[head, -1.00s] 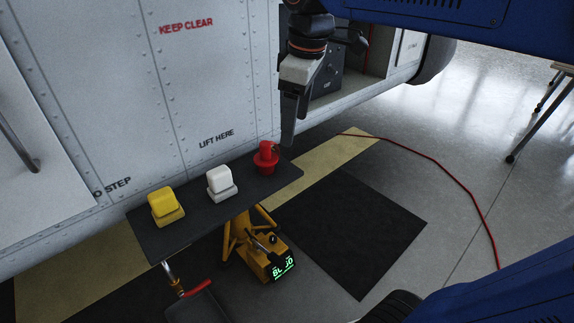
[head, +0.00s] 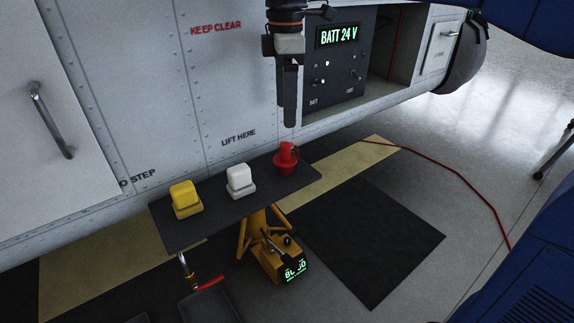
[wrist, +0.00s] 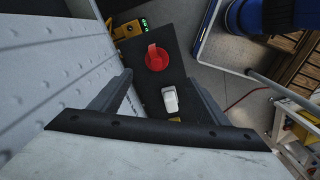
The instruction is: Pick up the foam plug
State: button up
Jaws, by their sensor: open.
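A red plug-like piece (head: 285,158) with a round flange and a raised grip stands at the right end of a dark tray (head: 212,228). A white stepped block (head: 240,177) stands in the middle and a yellow one (head: 184,196) at the left. I take the red piece as the foam plug; its material cannot be told. My gripper (head: 290,124) points down above the red piece, apart from it. In the wrist view, my open, empty gripper (wrist: 159,79) has the red piece (wrist: 157,60) ahead and the white block (wrist: 170,99) near the right finger.
A riveted white fuselage wall (head: 130,90) rises close behind the tray, with a battery panel (head: 337,60) in an open bay. A yellow jack (head: 265,258) with a green display stands below the tray. A red cable (head: 450,175) crosses the floor at right.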

aim_at(285, 144)
notch_tip(285, 144, down, 8)
jog(key=shift+r, duration=0.15)
jog(key=shift+w+a+f, duration=0.1)
jog(key=shift+w+f, duration=0.1)
jog(key=shift+f, duration=1.1)
jog(key=shift+w+f, duration=0.15)
jog(key=shift+f, duration=1.1)
jog(key=shift+c, duration=0.2)
jog(key=c, duration=1.1)
